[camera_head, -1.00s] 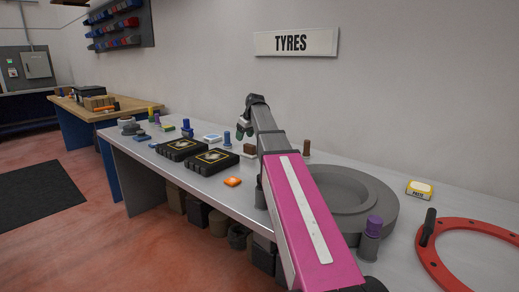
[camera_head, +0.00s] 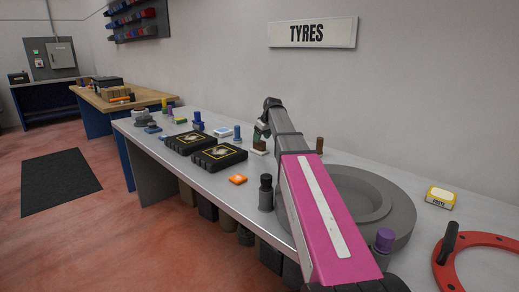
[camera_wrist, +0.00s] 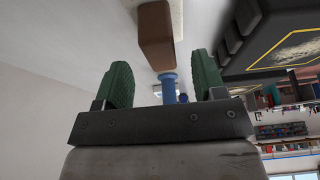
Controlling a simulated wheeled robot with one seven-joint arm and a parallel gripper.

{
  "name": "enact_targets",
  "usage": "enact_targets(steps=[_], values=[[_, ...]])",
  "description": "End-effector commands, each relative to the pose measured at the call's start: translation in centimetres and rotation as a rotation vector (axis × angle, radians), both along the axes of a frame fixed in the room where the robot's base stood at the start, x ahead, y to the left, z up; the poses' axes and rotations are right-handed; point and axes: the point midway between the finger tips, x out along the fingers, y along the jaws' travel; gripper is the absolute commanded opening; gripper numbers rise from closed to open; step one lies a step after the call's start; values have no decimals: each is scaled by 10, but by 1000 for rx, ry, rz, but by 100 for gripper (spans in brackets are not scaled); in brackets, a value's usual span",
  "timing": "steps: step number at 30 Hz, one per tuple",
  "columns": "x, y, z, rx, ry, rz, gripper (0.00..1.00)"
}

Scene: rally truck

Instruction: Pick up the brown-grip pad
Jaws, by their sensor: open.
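The brown-grip pad (camera_head: 259,146) stands on the grey bench, a brown block on a pale base. In the wrist view its brown grip (camera_wrist: 156,38) is at top centre, with the pale base behind it. My gripper (camera_head: 263,134) is just above the pad in the head view, with its fingers small and partly hidden by the arm. In the wrist view my gripper (camera_wrist: 163,78) is open, with green finger pads apart. The near end of the brown grip appears between the fingertips; contact is not visible.
Two black cases (camera_head: 218,157) lie left of the pad. A blue post (camera_head: 237,133) stands close by it. A brown-topped post (camera_head: 319,145) stands right.

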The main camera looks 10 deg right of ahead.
Motion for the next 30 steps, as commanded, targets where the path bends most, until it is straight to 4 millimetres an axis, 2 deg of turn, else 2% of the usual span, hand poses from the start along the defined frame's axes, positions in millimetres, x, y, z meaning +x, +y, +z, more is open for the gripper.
enact_targets(steps=[10, 18, 23, 24, 30], values=[[13, 10, -41, -1, 1, 0, 64], [14, 10, -44, -1, -1, 0, 64], [14, 10, -44, -1, -1, 0, 12], [14, 10, -44, -1, -1, 0, 8], [14, 10, -44, 0, -1, 0, 8]])
